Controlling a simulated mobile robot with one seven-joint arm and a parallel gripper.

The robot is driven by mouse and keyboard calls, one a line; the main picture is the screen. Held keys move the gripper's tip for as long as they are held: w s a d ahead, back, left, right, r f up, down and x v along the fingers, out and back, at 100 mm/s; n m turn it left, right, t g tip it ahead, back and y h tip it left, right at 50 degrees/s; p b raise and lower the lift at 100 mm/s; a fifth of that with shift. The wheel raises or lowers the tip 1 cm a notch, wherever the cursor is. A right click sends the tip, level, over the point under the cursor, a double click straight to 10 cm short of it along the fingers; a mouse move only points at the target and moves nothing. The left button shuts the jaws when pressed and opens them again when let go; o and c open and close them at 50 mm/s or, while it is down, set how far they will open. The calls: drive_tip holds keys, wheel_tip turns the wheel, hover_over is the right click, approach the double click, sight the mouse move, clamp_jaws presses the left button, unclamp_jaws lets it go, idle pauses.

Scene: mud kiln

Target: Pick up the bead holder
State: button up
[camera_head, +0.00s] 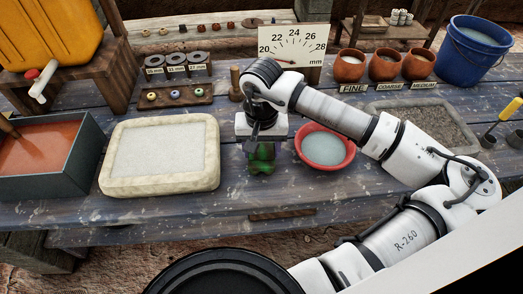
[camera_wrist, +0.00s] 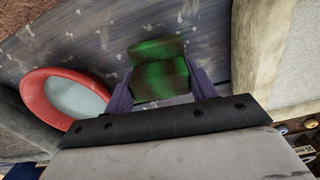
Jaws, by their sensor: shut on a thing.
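A small green object with darker patches, which I take to be the bead holder (camera_head: 261,167), is at the front middle of the blue-grey bench, under my wrist. My gripper (camera_wrist: 159,72) points down with one finger on each side of it and is shut on it. The green bead holder (camera_wrist: 158,50) also shows between the two fingers in the wrist view. In the head view my wrist hides its top. I cannot tell whether it touches the bench.
A red bowl of pale liquid (camera_head: 326,148) stands close to the right of my gripper. A pale stone-rimmed slab (camera_head: 108,184) lies to the left. Behind are a wooden rack with beads (camera_head: 201,97) and a dial gauge (camera_head: 300,40). The bench front is mostly clear.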

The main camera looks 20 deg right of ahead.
wheel_tip(320, 180, up, 20)
drive_tip(key=b, duration=0.3)
drive_tip(key=shift+f, duration=0.15)
